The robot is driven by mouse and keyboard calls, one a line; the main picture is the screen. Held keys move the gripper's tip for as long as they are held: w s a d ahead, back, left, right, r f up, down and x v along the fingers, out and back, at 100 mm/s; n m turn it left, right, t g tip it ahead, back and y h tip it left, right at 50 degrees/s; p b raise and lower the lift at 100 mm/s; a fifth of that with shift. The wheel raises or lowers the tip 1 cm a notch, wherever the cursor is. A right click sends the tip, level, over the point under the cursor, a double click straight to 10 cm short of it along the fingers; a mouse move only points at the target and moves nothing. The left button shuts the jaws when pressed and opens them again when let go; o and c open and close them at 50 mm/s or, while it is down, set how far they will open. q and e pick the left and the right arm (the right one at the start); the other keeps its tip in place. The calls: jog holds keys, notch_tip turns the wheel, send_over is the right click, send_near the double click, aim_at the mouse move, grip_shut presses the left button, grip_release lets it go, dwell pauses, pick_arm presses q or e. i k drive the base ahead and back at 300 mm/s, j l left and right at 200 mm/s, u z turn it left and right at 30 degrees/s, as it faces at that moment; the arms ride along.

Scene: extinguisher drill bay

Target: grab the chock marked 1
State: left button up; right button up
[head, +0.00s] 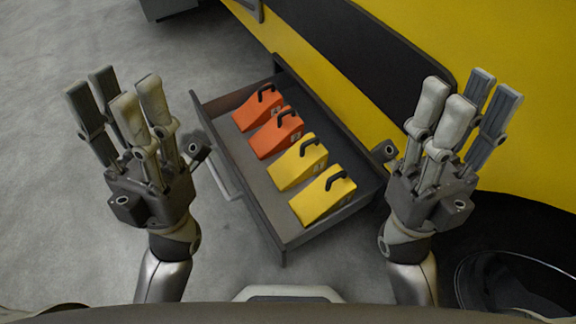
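Four wedge-shaped chocks with black handles lie in a row in an open grey drawer (262,215). The two farther ones are orange: the far orange chock (252,112) and the near orange chock (271,141). The two nearer ones are yellow: the far yellow chock (291,171) and the near yellow chock (314,205). Small marks show on their end faces, but I cannot read which is 1. My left gripper (114,94) is open and empty, left of the drawer. My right gripper (468,97) is open and empty, right of the drawer.
The drawer has a handle (221,168) on its front, left side. It comes out of a yellow vehicle body (480,35) with a dark band. A black wheel (520,225) is at the lower right. Grey floor (60,215) is clear on the left.

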aim_at(308, 157)
jog(key=j+z, duration=0.2)
jog(key=j, duration=0.25)
jog(key=j+z, duration=0.15)
jog(key=j, duration=0.3)
jog(key=k+j+z, duration=0.2)
jog(key=j, duration=0.2)
jog(key=j+z, duration=0.15)
jog(key=j, duration=0.3)
jog(key=k+j+z, duration=0.2)
jog(key=j, duration=0.2)
jog(key=i+j+z, duration=0.4)
jog(key=j, duration=0.2)
jog(key=i+j+z, duration=0.15)
jog(key=j, duration=0.25)
jog(key=i+j+z, duration=0.1)
jog(key=i, duration=0.3)
